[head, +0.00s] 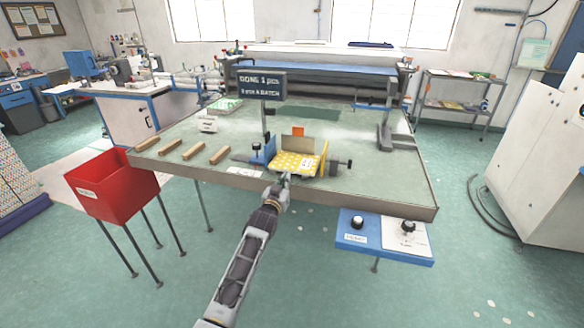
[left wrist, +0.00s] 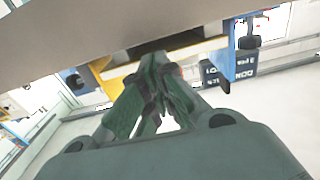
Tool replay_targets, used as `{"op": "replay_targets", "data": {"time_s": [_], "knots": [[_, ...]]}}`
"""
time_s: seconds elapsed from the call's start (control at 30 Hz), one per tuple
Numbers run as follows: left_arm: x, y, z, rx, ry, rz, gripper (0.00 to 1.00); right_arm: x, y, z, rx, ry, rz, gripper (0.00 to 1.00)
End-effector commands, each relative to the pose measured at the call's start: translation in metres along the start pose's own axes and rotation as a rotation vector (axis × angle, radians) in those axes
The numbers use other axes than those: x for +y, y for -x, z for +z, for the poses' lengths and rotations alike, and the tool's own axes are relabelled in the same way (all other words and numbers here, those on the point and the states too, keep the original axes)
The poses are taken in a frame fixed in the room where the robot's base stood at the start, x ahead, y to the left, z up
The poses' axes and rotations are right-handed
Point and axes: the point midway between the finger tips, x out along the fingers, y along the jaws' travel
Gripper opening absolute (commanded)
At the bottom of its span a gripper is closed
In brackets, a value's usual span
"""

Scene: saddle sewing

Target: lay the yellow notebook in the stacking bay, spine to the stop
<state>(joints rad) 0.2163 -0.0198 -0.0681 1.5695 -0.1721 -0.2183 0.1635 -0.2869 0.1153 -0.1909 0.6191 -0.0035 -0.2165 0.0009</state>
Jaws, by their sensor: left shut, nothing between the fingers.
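The yellow notebook (head: 295,162), patterned with pale dots and carrying a white label, lies in the stacking bay near the table's front edge. The bay has a blue part (head: 262,152) on the left and a yellow side wall (head: 323,158) with a dark knob on the right. I cannot tell which edge of the notebook is the spine. My left gripper (head: 286,177) is shut and empty, just in front of the notebook at the table edge. In the left wrist view its green fingers (left wrist: 157,68) are together. My right gripper is not in view.
Several wooden bars (head: 193,149) lie on the table's left. A red bin (head: 112,185) stands front left. A blue control panel (head: 384,236) juts out front right. The table's right part is mostly clear.

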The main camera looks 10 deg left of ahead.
Motion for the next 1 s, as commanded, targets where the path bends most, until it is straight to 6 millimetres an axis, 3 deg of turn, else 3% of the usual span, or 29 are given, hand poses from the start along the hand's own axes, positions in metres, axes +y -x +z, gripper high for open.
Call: {"op": "replay_targets", "data": {"time_s": [0.37, 0.93, 1.0], "knots": [[0.0, 0.021, -0.001, -0.001, 0.0, 0.0, 0.0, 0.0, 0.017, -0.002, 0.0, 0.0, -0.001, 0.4], [0.0, 0.021, 0.001, -0.003, -0.033, 0.0, 0.0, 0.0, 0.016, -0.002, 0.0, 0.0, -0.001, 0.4], [0.001, 0.021, 0.009, -0.018, -0.044, 0.003, 0.0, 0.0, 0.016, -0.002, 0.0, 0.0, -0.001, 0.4]]}}
